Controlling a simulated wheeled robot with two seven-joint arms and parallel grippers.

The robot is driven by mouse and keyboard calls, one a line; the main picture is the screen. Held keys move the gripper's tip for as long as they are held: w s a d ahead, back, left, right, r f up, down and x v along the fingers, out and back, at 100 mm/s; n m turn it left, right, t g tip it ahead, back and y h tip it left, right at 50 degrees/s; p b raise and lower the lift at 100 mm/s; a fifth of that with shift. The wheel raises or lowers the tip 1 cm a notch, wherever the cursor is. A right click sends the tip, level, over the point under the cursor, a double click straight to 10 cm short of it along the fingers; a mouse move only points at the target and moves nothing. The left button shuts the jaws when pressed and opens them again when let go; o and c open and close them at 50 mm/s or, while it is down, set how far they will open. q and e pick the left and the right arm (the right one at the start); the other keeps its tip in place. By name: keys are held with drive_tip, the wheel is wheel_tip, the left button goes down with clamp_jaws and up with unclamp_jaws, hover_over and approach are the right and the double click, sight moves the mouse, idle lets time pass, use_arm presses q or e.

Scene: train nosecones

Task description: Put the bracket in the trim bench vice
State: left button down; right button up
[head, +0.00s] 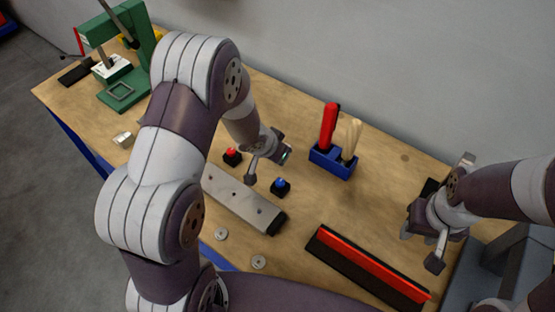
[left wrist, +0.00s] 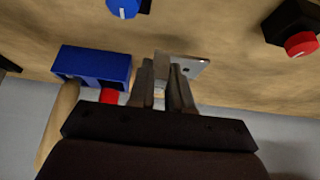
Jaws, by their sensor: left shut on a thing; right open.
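The bracket (left wrist: 188,68), a small flat metal plate with a hole, is held between the fingers of my left gripper (left wrist: 168,85) in the left wrist view. In the head view my left gripper (head: 267,167) is above the bench, between the red and blue buttons and the blue holder; the bracket is hard to make out there. My right gripper (head: 421,248) is open at the right end of the bench. A grey and black thing (head: 429,189) is partly hidden behind it; I cannot tell whether it is the trim bench vice.
A blue holder (head: 331,162) carries a red-handled and a wooden-handled tool. A long grey bar (head: 236,201), a red button (head: 232,154), a blue button (head: 280,185) and a red-black strip (head: 365,266) lie on the wooden bench (head: 300,225). A green press (head: 137,35) stands far left.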

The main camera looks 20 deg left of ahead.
use_arm(q)
wheel_tip(320, 180, down, 4)
drive_tip(key=shift+f+b, duration=0.1)
drive_tip(key=shift+b, duration=0.85)
drive_tip(key=shift+w, duration=0.1)
drive_tip(key=shift+f, duration=0.15)
drive_tip(key=c, duration=1)
unclamp_jaws()
drive_tip(key=shift+c, duration=0.2)
